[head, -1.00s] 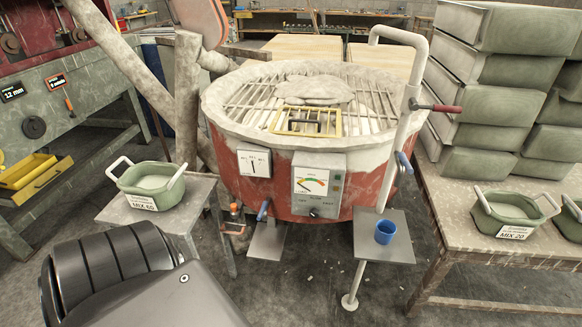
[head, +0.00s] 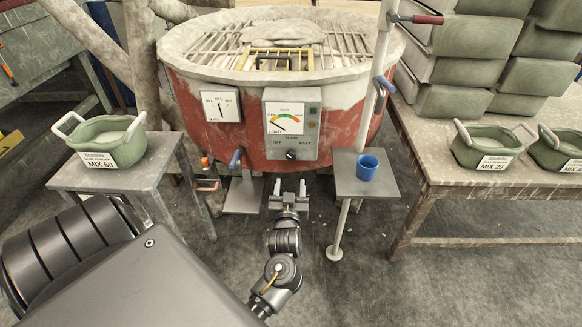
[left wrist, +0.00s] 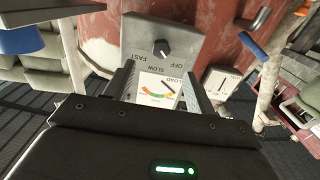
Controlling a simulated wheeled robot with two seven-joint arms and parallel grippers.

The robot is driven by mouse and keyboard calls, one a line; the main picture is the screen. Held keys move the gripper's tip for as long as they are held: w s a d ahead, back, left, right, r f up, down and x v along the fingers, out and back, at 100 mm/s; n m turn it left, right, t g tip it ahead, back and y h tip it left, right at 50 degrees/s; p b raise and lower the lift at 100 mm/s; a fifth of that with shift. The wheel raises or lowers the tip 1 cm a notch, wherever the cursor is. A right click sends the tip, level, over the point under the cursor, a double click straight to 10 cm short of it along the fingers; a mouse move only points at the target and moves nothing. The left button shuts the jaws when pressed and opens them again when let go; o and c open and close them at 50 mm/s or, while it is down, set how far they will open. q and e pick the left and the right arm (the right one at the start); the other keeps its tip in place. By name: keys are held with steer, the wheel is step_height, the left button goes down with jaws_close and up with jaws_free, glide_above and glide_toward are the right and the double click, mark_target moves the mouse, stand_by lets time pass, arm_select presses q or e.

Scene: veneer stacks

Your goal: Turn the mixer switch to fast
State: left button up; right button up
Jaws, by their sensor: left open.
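The mixer is a red drum (head: 350,126) with a pale rim. On its front is a grey switch panel (head: 271,150) with a gauge and a small dark knob (head: 291,154), labelled OFF, SLOW and FAST. In the left wrist view the panel appears upside down, and the knob (left wrist: 161,48) has its pale mark pointing roughly towards OFF. My left gripper (head: 289,186) is open and empty, below the knob in the head view and apart from it. In the left wrist view, its fingers (left wrist: 160,76) frame the gauge. My right gripper is not in view.
A blue cup (head: 367,167) stands on a small grey shelf (head: 350,187) right of the panel. A blue-handled lever (head: 236,158) is to the left. Green tubs stand on a left stand (head: 75,180) and a right table (head: 420,150).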

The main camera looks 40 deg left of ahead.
mark_target(291, 157)
arm_select(q)
steer(key=x, duration=0.7)
steer(key=r+p+x, duration=0.1)
steer(key=x, duration=0.3)
steer(key=shift+s+a, duration=0.15)
steer(key=shift+a, duration=0.05)
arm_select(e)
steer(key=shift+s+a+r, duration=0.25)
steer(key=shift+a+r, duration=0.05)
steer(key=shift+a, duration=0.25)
